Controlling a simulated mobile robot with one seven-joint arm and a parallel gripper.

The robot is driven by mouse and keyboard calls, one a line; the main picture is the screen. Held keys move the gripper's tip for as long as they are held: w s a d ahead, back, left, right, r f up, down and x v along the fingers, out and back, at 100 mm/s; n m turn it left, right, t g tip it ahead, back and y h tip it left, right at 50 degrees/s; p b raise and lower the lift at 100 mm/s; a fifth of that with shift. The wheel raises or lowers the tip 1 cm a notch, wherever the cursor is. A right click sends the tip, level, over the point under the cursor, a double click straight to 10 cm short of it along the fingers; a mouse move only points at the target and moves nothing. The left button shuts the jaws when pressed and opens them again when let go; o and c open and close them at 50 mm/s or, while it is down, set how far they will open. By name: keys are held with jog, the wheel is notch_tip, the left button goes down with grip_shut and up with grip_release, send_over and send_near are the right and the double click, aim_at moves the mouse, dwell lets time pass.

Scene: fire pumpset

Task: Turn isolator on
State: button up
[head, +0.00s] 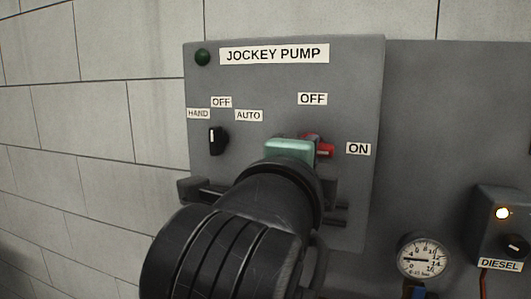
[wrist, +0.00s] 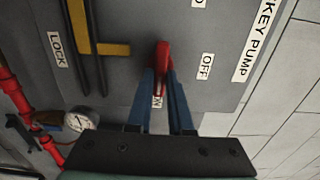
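The isolator's red handle (head: 325,150) is on the grey jockey pump panel (head: 350,85), between the OFF label (head: 312,99) above and the ON label (head: 358,149) at the right. My arm hides most of it in the head view. In the wrist view the red handle (wrist: 163,56) runs down the picture toward the partly hidden ON label (wrist: 157,101), with the OFF label (wrist: 206,66) off to its side. My gripper (wrist: 161,82) has its blue fingers on both sides of the handle, with no clear gap seen. The contact itself is partly hidden.
A black selector knob (head: 217,141) with HAND, OFF and AUTO labels is on the panel's left. A gauge (head: 422,258) and a diesel box (head: 503,228) with a lit lamp are lower right. The wrist view shows a yellow bar (wrist: 78,30) and red pipes (wrist: 15,92).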

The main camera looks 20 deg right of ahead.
jog(key=o, duration=0.5)
jog(key=shift+c, duration=0.2)
jog(key=b+v, duration=0.1)
jog(key=v, duration=1.2)
jog(key=shift+b, duration=0.3)
jog(key=a+r+n+t+y, duration=0.4)
jog(key=n+t+y, duration=0.1)
jog(key=n, duration=0.7)
jog(key=a+r+n+t+y, duration=0.4)
jog(key=n+t, duration=0.3)
jog(key=n, duration=0.6)
jog(key=shift+a+r+y, duration=0.4)
jog(key=shift+r+y, duration=0.1)
jog(key=shift+r, duration=0.05)
